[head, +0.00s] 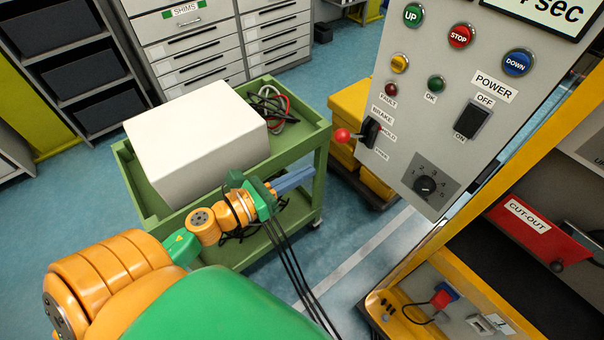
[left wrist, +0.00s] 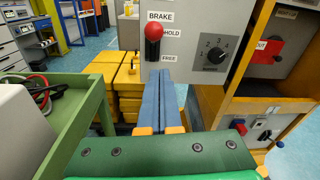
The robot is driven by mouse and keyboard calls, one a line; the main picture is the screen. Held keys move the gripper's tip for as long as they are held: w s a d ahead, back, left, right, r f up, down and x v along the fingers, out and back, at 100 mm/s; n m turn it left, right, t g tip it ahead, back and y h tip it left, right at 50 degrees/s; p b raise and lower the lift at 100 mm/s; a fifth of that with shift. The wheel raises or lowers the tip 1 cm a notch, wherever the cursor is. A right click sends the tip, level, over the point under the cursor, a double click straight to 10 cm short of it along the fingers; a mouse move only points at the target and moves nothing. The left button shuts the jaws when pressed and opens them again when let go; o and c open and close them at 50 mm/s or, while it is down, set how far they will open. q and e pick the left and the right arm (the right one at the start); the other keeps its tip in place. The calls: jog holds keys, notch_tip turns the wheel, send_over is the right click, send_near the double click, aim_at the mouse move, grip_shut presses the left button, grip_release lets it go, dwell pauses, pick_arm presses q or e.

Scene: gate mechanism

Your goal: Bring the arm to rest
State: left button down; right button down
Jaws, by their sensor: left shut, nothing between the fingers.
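My left arm (head: 110,280) reaches out from the lower left, orange and green. Its left gripper (head: 312,174) is shut and empty, its blue-grey fingers together and pointing right, at the right side of a green cart. In the left wrist view the shut fingers (left wrist: 165,80) point ahead toward the lower edge of a grey control panel. The brake lever with its red knob (head: 342,135) is on the panel, apart from the fingertips in the head view. In the left wrist view the knob (left wrist: 153,32) is beside the HOLD label. My right gripper is not in view.
The green cart (head: 318,150) carries a white box (head: 195,140) and coiled cables (head: 270,108). The grey panel (head: 410,120) has buttons, a power switch (head: 473,120) and a dial (head: 426,184). Yellow boxes (head: 350,105) stand behind. A red cut-out handle (head: 535,225) is at right.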

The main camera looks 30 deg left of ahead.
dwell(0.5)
pick_arm(q)
jog(key=s+a+f+n+g+y, duration=0.2)
jog(key=a+f+n+y, duration=0.1)
jog(key=f+n, duration=0.75)
jog(key=s+a+f+n+g+y, duration=0.2)
jog(key=s+a+f+n+y, duration=0.15)
jog(key=f+n, duration=0.7)
jog(key=s+d+f+n+g, duration=0.4)
jog(key=s+f+n, duration=0.3)
jog(key=s+f, duration=0.2)
jog(key=s+d+f+n+g, duration=0.3)
jog(key=s+f+n+g, duration=0.4)
jog(key=s+f, duration=0.3)
jog(key=s+n, duration=0.1)
jog(key=s, duration=0.3)
jog(key=shift+s+d, duration=0.2)
jog(key=shift+d, duration=0.2)
